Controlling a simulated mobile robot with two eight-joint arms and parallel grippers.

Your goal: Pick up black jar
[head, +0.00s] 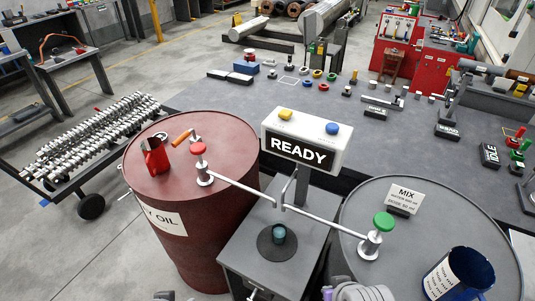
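I cannot clearly make out a black jar. The nearest match is a small dark teal-topped cylinder (279,234) on a black round disc (270,252), on the grey stand between the two barrels. A dark blue can with white lettering (458,274) stands on the grey barrel at the lower right. Grey parts of my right arm, probably with the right gripper (358,292), show at the bottom edge, below and right of the stand. Small dark pieces at the bottom edge further left may be my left gripper (164,296). Both are mostly cut off, and their fingers are not clear.
A red barrel (225,146) is left of the stand (262,286), a grey barrel (478,229) right. A READY sign box (306,137) rises behind the stand. Metal arms with red (199,148) and green (384,221) knobs reach over the barrels. A red can (155,157) sits on the red barrel.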

